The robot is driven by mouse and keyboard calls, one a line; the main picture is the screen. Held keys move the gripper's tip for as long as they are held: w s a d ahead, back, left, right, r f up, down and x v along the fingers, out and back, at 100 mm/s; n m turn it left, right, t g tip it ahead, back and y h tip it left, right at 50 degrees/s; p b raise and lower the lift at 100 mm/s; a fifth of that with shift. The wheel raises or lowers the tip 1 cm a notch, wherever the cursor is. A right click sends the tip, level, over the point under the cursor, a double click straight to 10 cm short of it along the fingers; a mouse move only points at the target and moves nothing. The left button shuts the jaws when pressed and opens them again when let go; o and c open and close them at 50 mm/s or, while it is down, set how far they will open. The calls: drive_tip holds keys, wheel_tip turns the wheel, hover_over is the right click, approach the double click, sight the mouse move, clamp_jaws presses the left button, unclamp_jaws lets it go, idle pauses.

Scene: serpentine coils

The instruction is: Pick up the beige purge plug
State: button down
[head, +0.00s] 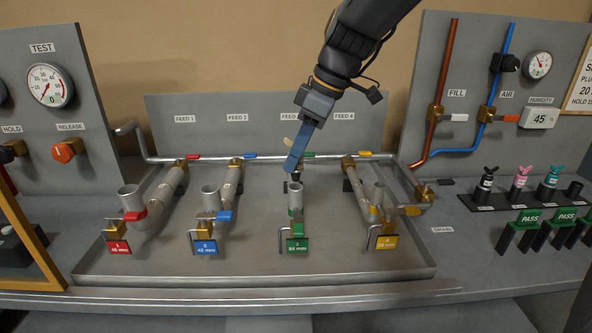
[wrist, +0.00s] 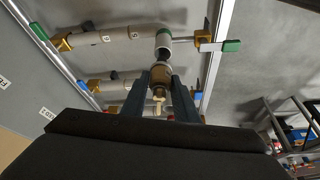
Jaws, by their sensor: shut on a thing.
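The beige purge plug shows as a small beige wing (head: 291,142) beside my gripper's blue fingers in the head view. In the wrist view its beige tip (wrist: 158,95) and brownish body sit between the two dark fingers. My gripper (head: 292,168) is shut on the plug, directly over the upright pipe of coil 3 (head: 295,200), which has a green band. The plug's dark lower end is at the pipe's mouth; I cannot tell whether it is inside or just above. The fingers hide much of the plug in the head view.
A back panel stands behind the coils.

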wheel_tip(320, 180, up, 24)
drive_tip(key=b, duration=0.3)
